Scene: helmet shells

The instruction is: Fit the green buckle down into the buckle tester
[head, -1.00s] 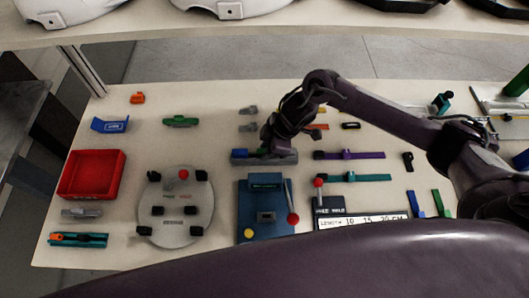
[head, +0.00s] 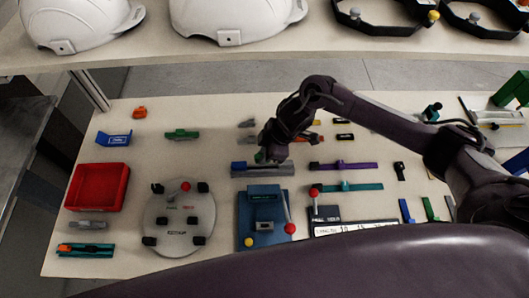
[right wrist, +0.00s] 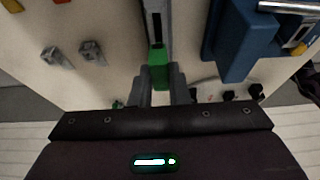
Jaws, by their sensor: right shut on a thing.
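The green buckle (right wrist: 158,70) is between the fingers of my right gripper (right wrist: 160,92), which is shut on it. In the head view my right gripper (head: 270,155) is over a long grey slotted bar (head: 275,171), with a bit of green showing below the hand. In the right wrist view the buckle lines up with the bar's dark slot; I cannot tell whether they touch. A blue station (head: 246,212) with a red-knobbed lever, nearer to me, looks like the buckle tester; its edge also shows in the right wrist view (right wrist: 235,45). My left gripper is not in view.
A round grey plate (head: 178,218) with black blocks and a red tray (head: 97,186) are at left. Purple (head: 345,165) and teal (head: 350,187) straps lie to the right. Small grey parts (right wrist: 90,52) lie beyond the bar. White helmets (head: 245,18) stand on the back shelf.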

